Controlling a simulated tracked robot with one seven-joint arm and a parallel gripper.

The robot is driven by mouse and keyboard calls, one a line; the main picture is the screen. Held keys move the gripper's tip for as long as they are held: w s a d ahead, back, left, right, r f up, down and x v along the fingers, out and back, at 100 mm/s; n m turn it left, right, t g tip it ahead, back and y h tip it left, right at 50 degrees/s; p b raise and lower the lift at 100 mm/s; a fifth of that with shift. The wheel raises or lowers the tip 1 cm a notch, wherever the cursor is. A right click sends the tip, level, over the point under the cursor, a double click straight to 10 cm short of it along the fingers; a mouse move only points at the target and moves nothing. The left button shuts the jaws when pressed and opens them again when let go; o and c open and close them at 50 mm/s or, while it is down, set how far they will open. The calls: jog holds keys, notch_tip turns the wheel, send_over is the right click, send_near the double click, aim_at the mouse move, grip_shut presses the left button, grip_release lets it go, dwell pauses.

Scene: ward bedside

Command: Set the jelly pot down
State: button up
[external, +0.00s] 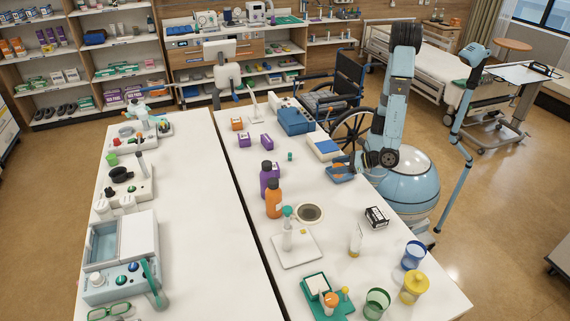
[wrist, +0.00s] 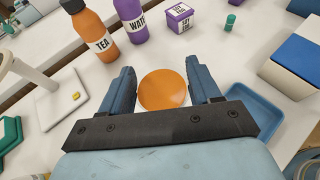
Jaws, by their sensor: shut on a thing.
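The jelly pot, seen from above as a round orange top (wrist: 164,90), sits between the two blue fingers of my gripper (wrist: 164,85) in the wrist view. The fingers are shut on its sides. In the external view a small orange patch (external: 337,167) shows by my gripper at the right edge of the long white table (external: 330,215). The pot's underside is hidden, so I cannot tell its height above the table. A shallow blue tray (wrist: 258,108) lies just right of my gripper in the wrist view.
An orange tea bottle (wrist: 90,28) and a purple water bottle (wrist: 132,20) stand beyond my gripper. A purple box (wrist: 179,17), a teal-green small item (wrist: 230,22) and a blue-and-white box (wrist: 298,62) are nearby. A white stand base (wrist: 62,98) is left. White tabletop between is bare.

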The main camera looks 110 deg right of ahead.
jog(key=w+d+f+m+g+h, duration=0.3)
jog(key=w+d+m, duration=0.1)
jog(key=w+d, duration=0.5)
jog(key=shift+s+d+f, duration=0.2)
jog(key=shift+f, duration=1.2)
jog(key=shift+s+d+f, duration=0.15)
jog(key=shift+s+f, duration=0.05)
jog(key=shift+f, duration=1.2)
jog(key=shift+s+d+f, duration=0.2)
jog(key=shift+f, duration=1.2)
jog(key=o, duration=1.1)
